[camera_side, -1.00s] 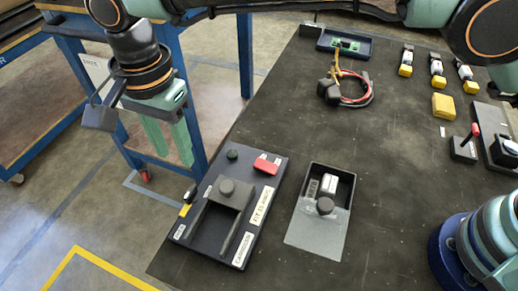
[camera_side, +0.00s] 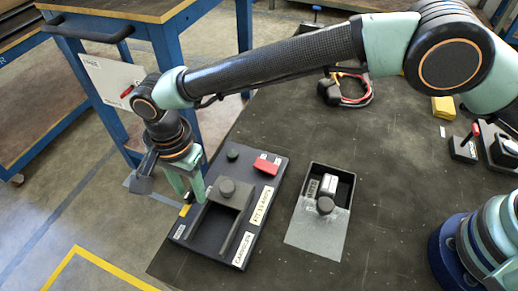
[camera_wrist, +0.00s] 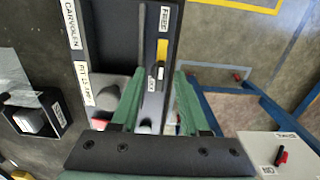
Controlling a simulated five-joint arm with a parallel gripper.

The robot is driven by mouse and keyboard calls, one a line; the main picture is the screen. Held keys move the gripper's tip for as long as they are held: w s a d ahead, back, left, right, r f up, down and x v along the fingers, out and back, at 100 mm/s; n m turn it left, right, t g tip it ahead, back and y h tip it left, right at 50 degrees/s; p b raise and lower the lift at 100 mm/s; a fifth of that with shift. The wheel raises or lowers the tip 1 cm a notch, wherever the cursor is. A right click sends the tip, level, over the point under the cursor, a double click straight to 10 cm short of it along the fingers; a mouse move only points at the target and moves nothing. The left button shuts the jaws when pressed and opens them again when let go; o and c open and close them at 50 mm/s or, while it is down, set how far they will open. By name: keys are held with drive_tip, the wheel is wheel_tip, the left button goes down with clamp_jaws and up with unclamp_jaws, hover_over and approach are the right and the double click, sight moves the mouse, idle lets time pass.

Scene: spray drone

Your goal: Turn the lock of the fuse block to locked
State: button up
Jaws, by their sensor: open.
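The dark fuse block panel (camera_side: 215,237) lies at the front left of the black table. At its left edge is a small black lock piece with a yellow bar (camera_side: 184,211), partly hidden by my fingers in the side view. In the wrist view the yellow bar (camera_wrist: 162,50) lies near a white label, with the dark lock piece (camera_wrist: 150,84) below it. My gripper (camera_side: 190,193) is open, its green fingers pointing down over this edge. In the wrist view my gripper (camera_wrist: 161,75) has a finger on each side of the lock piece; contact cannot be told.
A grey tray (camera_side: 318,240) stands to the right. A blue-framed cart (camera_side: 170,75) is beyond the table's left edge.

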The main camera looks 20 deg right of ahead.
clamp_jaws()
drive_tip(key=n, duration=0.4)
drive_tip(key=shift+n, duration=0.3)
drive_tip(key=n, duration=0.9)
drive_tip(key=shift+r+n, duration=0.1)
drive_tip(key=shift+n, duration=2.1)
